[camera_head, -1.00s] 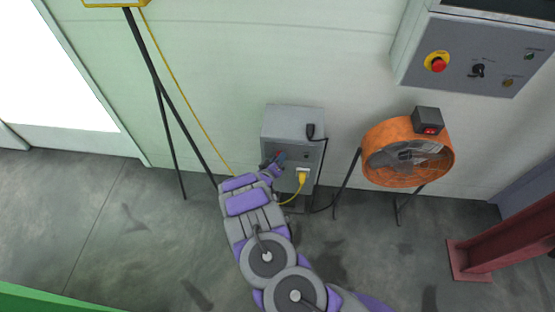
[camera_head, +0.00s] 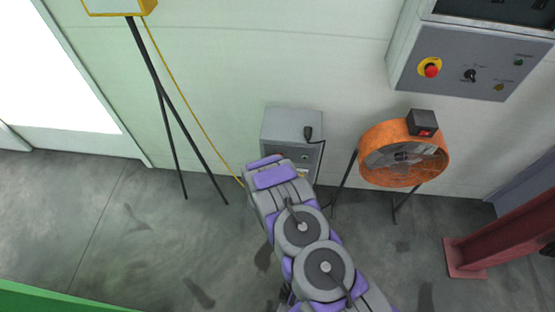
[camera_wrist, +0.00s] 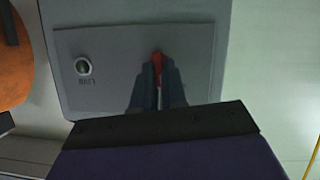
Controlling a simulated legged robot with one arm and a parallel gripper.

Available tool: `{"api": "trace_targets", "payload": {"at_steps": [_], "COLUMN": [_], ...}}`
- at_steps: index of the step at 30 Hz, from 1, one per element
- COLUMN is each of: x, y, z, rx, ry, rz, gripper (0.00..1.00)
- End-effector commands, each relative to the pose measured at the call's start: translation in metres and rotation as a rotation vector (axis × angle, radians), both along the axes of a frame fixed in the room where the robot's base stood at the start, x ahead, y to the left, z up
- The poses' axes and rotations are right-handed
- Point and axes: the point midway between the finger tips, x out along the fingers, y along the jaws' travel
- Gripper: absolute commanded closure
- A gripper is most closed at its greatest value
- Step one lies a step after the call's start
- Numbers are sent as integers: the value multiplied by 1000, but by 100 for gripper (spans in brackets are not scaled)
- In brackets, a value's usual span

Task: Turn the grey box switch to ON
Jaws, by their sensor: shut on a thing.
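The grey box (camera_head: 292,125) stands on the floor against the wall in the head view, with my arm covering much of its front. In the wrist view the front panel of the grey box (camera_wrist: 108,57) fills the middle. A red switch (camera_wrist: 158,60) shows between the fingertips of my gripper (camera_wrist: 159,75). My gripper is shut on the red switch. The lower part of the switch and any ON or OFF marks by it are hidden by the fingers. A round dark-green knob or lamp (camera_wrist: 83,66) with a small label sits to the left on the panel.
An orange fan (camera_head: 403,155) stands right of the box. A black tripod (camera_head: 172,105) with a yellow cable stands to the left. A control panel (camera_head: 470,65) with a red button hangs upper right. A red steel beam (camera_head: 500,230) stands at right.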

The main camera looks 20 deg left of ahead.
Motion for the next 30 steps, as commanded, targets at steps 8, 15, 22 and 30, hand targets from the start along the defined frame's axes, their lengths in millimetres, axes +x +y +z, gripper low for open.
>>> {"api": "trace_targets", "payload": {"at_steps": [8,15,22,30], "x": [3,3,4,5], "y": [-4,-7,-8,-10], "z": [4,4,3,2], "rx": [255,477,674,842], "ry": [59,111,157,193], "rz": [0,-1,-3,-3], "gripper": [100,100,100,100]}}
